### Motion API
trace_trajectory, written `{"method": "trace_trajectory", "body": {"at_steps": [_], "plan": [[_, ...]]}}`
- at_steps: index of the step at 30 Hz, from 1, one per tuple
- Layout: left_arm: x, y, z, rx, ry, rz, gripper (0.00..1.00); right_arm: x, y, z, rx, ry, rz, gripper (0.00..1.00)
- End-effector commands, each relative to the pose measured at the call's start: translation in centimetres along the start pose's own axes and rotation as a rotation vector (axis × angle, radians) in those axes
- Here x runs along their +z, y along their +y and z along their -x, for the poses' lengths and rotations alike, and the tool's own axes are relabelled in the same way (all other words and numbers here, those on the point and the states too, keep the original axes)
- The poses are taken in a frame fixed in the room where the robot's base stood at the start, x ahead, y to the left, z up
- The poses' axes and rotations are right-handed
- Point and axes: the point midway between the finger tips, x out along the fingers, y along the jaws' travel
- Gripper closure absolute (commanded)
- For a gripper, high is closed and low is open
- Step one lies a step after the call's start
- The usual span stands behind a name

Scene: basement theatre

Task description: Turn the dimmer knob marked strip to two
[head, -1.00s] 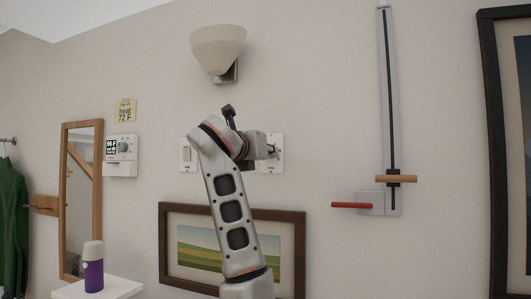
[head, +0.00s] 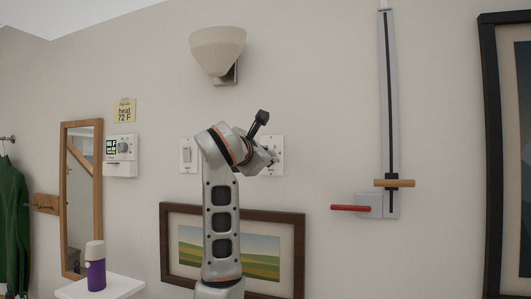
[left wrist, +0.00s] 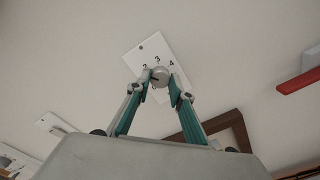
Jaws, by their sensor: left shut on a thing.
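The dimmer plate (head: 278,142) is white and fixed to the wall, partly hidden behind my arm in the head view. In the left wrist view the plate (left wrist: 147,50) looks tilted, and the numbers 2, 3 and 4 show around a round grey knob (left wrist: 161,75). My left gripper (left wrist: 160,84) is shut on this knob, one finger at each side. In the head view the left gripper (head: 273,157) is at the plate. A dark mark shows on the knob's left part; I cannot tell which number it points at. No strip label is readable. My right gripper is out of view.
A white switch plate (head: 187,155) is just left of the dimmer. A wall lamp (head: 218,50) is above, a framed landscape (head: 300,245) below. A slider panel with a wooden handle (head: 394,183) and a red lever (head: 350,208) is to the right. A thermostat (head: 121,150) is left.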

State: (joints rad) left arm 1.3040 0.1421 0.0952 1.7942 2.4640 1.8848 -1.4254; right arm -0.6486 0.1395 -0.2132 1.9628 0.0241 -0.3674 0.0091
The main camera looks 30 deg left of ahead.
Motion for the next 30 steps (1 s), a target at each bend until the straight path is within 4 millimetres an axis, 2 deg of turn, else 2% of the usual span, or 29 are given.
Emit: {"method": "trace_trajectory", "body": {"at_steps": [3, 12, 27, 28, 30], "plan": [[0.13, 0.21, 0.07, 0.005, 0.001, -0.069, 1.0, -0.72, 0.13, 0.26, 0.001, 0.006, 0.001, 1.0], [0.1, 0.11, 0.07, 0.007, 0.003, -0.169, 1.0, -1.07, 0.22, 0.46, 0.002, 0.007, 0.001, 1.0], [0.11, 0.05, 0.06, 0.007, 0.003, -0.187, 1.0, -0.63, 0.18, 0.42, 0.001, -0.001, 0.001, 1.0], [0.11, 0.05, 0.07, 0.007, 0.003, -0.187, 0.76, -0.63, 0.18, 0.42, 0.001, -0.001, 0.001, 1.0], [0.11, 0.04, 0.06, 0.007, 0.003, -0.187, 0.62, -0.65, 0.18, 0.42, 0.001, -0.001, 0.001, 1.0]]}}
